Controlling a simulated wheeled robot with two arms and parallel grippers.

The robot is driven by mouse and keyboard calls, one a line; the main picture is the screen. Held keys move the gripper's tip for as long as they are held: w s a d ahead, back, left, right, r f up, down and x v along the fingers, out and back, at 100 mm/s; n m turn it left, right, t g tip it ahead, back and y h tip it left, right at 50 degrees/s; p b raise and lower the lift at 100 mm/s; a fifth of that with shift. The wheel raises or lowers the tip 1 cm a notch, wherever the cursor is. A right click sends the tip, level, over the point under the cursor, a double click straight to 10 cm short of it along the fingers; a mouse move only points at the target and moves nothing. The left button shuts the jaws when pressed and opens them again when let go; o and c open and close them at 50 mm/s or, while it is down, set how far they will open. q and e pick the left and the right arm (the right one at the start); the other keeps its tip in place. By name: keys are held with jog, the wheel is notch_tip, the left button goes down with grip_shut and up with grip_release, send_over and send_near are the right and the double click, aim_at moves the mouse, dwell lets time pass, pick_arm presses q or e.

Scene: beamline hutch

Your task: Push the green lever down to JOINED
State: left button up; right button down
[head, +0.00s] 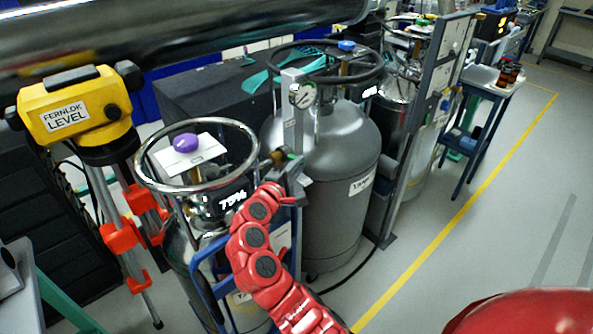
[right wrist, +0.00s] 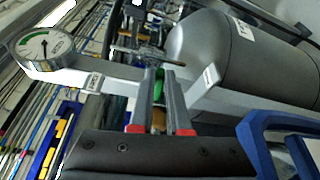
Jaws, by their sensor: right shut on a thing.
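The green lever (right wrist: 158,86) shows in the right wrist view between the two fingers of my right gripper (right wrist: 159,78). The gripper is shut on it, and the fingers hide much of the lever. In the head view my right gripper (head: 297,184) is at the grey post between the two gas vessels, small and partly hidden by my red arm. My left gripper is not in view.
A round gauge (head: 303,95) tops the grey post. A steel-ringed dewar (head: 245,130) with a blue frame (head: 205,275) stands left of the post, a large grey vessel (head: 335,215) behind it. A yellow level (head: 75,105) on a tripod stands left.

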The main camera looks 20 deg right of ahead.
dwell(0.4)
jog(key=c, duration=0.9)
grip_release()
jog(key=b+v, duration=0.2)
jog(key=v, duration=1.5)
jog(key=shift+s+a+f, duration=0.1)
jog(key=shift+f, duration=0.1)
